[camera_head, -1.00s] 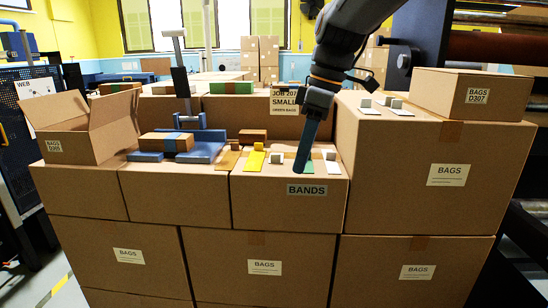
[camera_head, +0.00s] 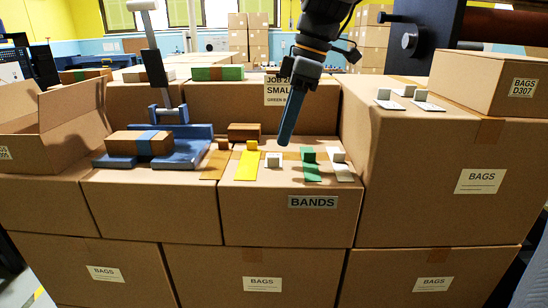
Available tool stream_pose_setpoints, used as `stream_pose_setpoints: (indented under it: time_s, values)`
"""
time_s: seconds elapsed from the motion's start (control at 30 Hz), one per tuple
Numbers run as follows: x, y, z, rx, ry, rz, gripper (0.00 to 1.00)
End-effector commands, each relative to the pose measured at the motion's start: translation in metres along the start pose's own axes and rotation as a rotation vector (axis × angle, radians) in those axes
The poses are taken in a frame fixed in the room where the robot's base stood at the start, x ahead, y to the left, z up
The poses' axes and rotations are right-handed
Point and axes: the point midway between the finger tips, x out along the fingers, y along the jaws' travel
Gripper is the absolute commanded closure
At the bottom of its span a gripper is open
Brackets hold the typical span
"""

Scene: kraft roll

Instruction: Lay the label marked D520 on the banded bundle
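The banded bundle (camera_head: 124,143), a brown block with a blue band round its middle, lies on a blue stand (camera_head: 188,154) at the left of the middle row of boxes. White pieces with upright grey tabs (camera_head: 384,97) lie on the tall box at the right. They look like labels, but no marking on them can be read, so I cannot tell which is D520. My gripper (camera_head: 286,138) points down above the back of the BANDS box, right of the bundle and left of these pieces. Its fingers are seen edge-on as one blue-grey bar, with nothing visible in them.
The BANDS box (camera_head: 312,226) carries tabbed strips: yellow (camera_head: 246,166), green (camera_head: 311,165), white and tan. A small brown block (camera_head: 244,132) lies behind them. An open carton (camera_head: 70,118) stands left of the bundle. A closed D307 box (camera_head: 480,82) stands at the right.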

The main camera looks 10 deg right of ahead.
Motion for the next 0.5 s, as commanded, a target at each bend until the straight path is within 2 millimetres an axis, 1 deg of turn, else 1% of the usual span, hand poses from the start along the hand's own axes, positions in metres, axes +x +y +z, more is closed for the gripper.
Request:
stream_pose_setpoints:
  time_s: [0.13, 0.33, 0.4, 0.5]
  values:
    - [0.015, -0.003, -0.005, -0.003, 0.0, -0.003, 0.72]
    - [0.043, -0.003, -0.007, 0.0, -0.001, -0.002, 0.72]
    - [0.049, -0.003, -0.007, 0.001, -0.001, -0.001, 0.72]
    - [0.053, -0.002, -0.006, 0.001, -0.001, 0.002, 0.72]
